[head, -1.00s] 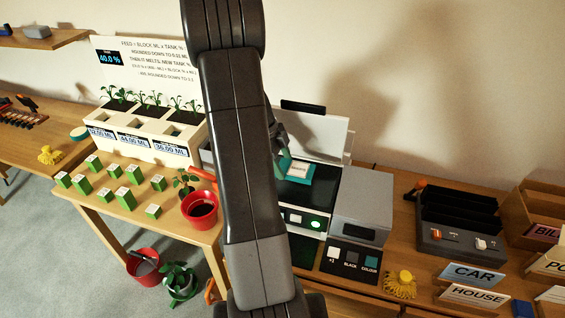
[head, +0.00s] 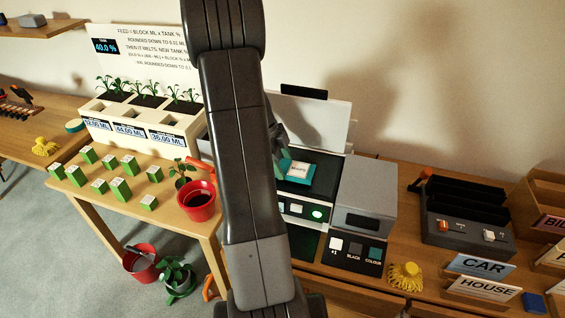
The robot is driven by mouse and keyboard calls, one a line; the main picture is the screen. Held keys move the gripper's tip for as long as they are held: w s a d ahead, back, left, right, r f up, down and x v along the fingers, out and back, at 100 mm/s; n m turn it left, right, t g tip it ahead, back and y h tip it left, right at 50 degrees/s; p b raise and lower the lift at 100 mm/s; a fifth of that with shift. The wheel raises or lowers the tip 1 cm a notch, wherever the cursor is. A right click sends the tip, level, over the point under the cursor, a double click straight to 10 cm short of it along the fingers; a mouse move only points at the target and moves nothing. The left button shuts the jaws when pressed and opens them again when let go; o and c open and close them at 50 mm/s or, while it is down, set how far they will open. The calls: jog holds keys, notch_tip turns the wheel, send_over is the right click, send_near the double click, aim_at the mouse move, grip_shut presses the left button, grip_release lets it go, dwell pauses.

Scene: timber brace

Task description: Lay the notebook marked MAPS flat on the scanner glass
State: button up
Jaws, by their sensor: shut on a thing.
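The notebook (head: 298,172) has a teal cover with a pale label whose lettering is too small to read surely. It lies roughly flat over the dark glass of the scanner (head: 319,181), whose white lid stands open behind it. I cannot tell whether it touches the glass. My gripper (head: 281,150) is at the notebook's left edge, shut on it, mostly hidden behind my own arm. The left part of the scanner is also hidden by the arm. A green button (head: 317,213) glows on the scanner's front.
A grey printer-like box (head: 366,205) stands right of the scanner. Farther right are a dark slotted organiser (head: 462,225) and CAR (head: 478,267) and HOUSE (head: 480,289) signs. Left, a table holds green blocks (head: 121,190), a red pot (head: 197,201) and planters (head: 146,120).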

jog(key=shift+f+b, duration=0.5)
jog(key=shift+b, duration=0.1)
dwell(0.3)
jog(key=o, duration=1.1)
jog(key=shift+c, duration=0.2)
jog(key=v, duration=1.4)
jog(key=shift+f, duration=0.1)
jog(key=x, duration=1.4)
